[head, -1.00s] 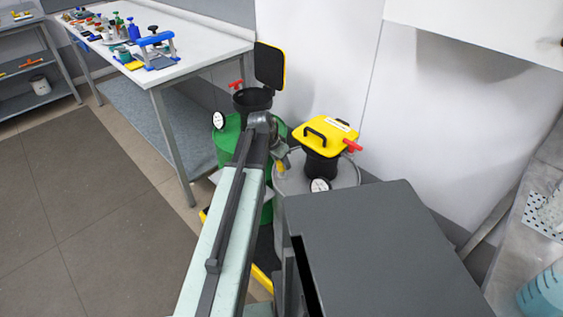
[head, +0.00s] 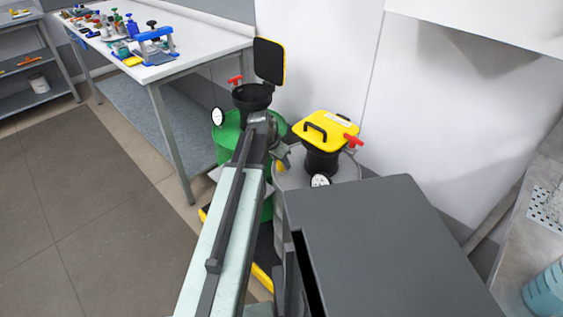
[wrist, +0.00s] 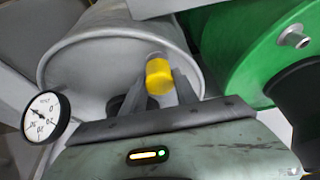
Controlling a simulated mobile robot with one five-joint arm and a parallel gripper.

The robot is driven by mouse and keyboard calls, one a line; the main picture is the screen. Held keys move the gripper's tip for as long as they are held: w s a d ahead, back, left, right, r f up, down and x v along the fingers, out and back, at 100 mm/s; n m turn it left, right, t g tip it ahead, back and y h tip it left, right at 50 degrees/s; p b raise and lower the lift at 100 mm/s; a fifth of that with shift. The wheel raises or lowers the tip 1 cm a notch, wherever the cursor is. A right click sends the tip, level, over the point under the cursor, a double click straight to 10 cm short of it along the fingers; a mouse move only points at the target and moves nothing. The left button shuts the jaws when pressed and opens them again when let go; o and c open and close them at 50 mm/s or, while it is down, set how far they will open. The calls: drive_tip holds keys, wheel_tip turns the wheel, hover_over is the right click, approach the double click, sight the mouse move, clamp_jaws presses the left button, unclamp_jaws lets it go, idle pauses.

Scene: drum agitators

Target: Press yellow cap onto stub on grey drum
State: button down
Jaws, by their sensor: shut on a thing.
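The grey drum (wrist: 120,62) fills the upper left of the wrist view; in the head view it (head: 345,176) stands behind my forearm under a black neck with a yellow lid. The yellow cap (wrist: 159,76) is between the fingers of my gripper (wrist: 162,82), which is shut on it. The cap is at the drum's top face, near the rim. A small edge shows just beyond the cap, but the stub is mostly hidden, and I cannot tell how far the cap sits on it. The cap also shows as a small yellow patch in the head view (head: 282,166).
A green drum (wrist: 235,50) stands close beside, with a bare metal stub (wrist: 293,38); its black-and-yellow lid (head: 269,62) is open. A dial gauge (wrist: 45,116) is close to my gripper's left. A white workbench (head: 190,58) stands behind at left. Floor at left is clear.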

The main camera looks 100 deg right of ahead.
drive_tip(key=shift+f+b, duration=0.5)
drive_tip(key=shift+f, duration=0.1)
idle(0.7)
idle(0.3)
drive_tip(key=c, duration=0.9)
unclamp_jaws()
drive_tip(key=shift+o, duration=0.2)
